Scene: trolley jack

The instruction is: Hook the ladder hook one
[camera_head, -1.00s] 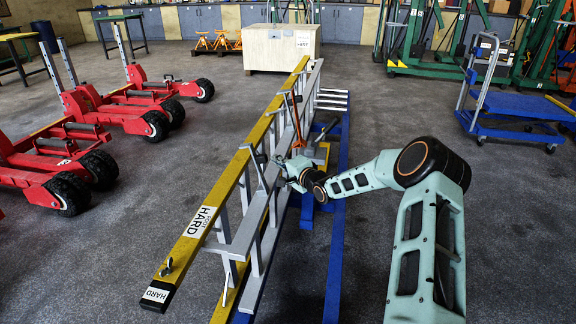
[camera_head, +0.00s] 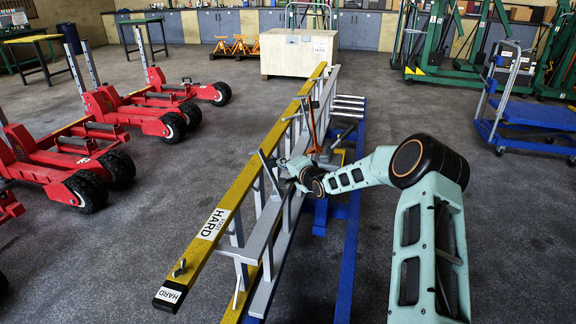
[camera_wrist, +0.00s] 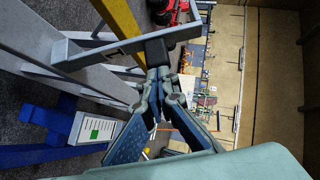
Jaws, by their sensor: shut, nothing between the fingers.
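The ladder (camera_head: 255,225) has a yellow rail and grey metal rails and rungs, and lies lengthwise on a blue frame. A grey flat arm with a black tip, which looks like a ladder hook (camera_head: 267,170), stands up across its near half. My gripper (camera_head: 285,167) is at the ladder's right side, close to this hook. In the wrist view my gripper (camera_wrist: 159,75) has its fingertips together and empty. I cannot tell whether it touches the hook.
Another upright grey hook-like arm and an orange part (camera_head: 312,130) stand farther along the ladder. The blue frame (camera_head: 348,250) runs along the floor at right. Red wheeled jacks (camera_head: 75,165) stand at left, a blue trolley (camera_head: 520,125) at right, and a pale crate (camera_head: 298,52) behind.

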